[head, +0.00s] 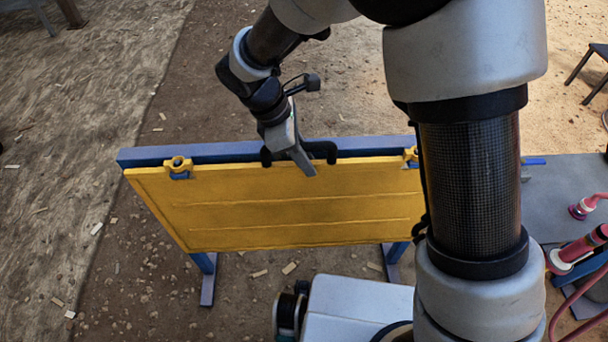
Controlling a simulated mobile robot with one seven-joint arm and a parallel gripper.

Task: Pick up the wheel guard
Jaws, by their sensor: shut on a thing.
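The wheel guard (290,218) is a wide, flat yellow panel with ribbed lines. It stands nearly upright against a blue stand (218,154), with two yellow lugs at its upper edge, at left and right, by blue brackets. A black handle (325,151) shows at the middle of its top edge. My gripper (297,163) reaches down from above and is shut on the guard at this handle. The fingertips are partly hidden by the gripper body. The right end of the guard is hidden behind my arm.
The stand's feet (207,290) rest on dirt ground scattered with chips. A grey table (555,185) with red and pink tools (582,207) is at the right. A dark stool (592,70) stands at the upper right. The ground left of the stand is open.

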